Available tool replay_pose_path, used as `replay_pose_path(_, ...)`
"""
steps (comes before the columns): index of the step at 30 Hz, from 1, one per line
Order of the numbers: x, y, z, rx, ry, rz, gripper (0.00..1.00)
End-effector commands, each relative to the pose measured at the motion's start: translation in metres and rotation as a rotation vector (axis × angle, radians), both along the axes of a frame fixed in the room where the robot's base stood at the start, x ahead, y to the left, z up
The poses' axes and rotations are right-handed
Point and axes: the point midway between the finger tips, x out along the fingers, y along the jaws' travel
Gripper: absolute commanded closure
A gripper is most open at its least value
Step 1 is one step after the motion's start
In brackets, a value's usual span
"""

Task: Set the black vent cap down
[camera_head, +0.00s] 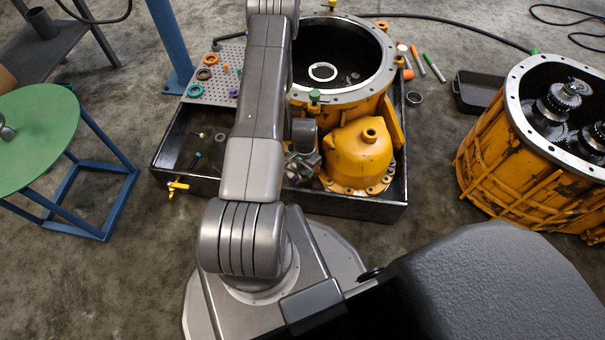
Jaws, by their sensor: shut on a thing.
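My gripper (301,168) is low over the black tray, just left of the yellow domed housing (358,152). My own arm hides much of it. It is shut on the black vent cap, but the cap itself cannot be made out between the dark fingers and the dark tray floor. The black tray (362,208) holds the domed housing and the large yellow open casing (340,62) behind it. I cannot tell whether the cap touches the tray floor.
A pegboard (217,78) with coloured rings is at the tray's back left. Small parts lie on the tray's left floor. A second yellow casing with gears (520,150) stands right, near a small black bin (478,92). A green round table (40,135) stands left.

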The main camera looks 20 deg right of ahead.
Motion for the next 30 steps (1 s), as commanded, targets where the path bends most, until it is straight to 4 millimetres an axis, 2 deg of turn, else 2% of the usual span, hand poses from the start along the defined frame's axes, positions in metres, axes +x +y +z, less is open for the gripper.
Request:
replay_pose_path(9,0.0,0.0,-0.038,0.0,0.0,0.001,0.84)
replay_pose_path(20,0.0,0.0,-0.041,0.0,0.0,0.001,0.84)
replay_pose_path(21,0.0,0.0,-0.04,0.0,0.0,0.001,0.54)
replay_pose_path(23,0.0,0.0,-0.04,0.0,0.0,0.001,0.42)
replay_pose_path(24,0.0,0.0,-0.04,0.0,0.0,0.001,0.38)
replay_pose_path(30,0.0,0.0,-0.039,0.0,0.0,0.001,0.38)
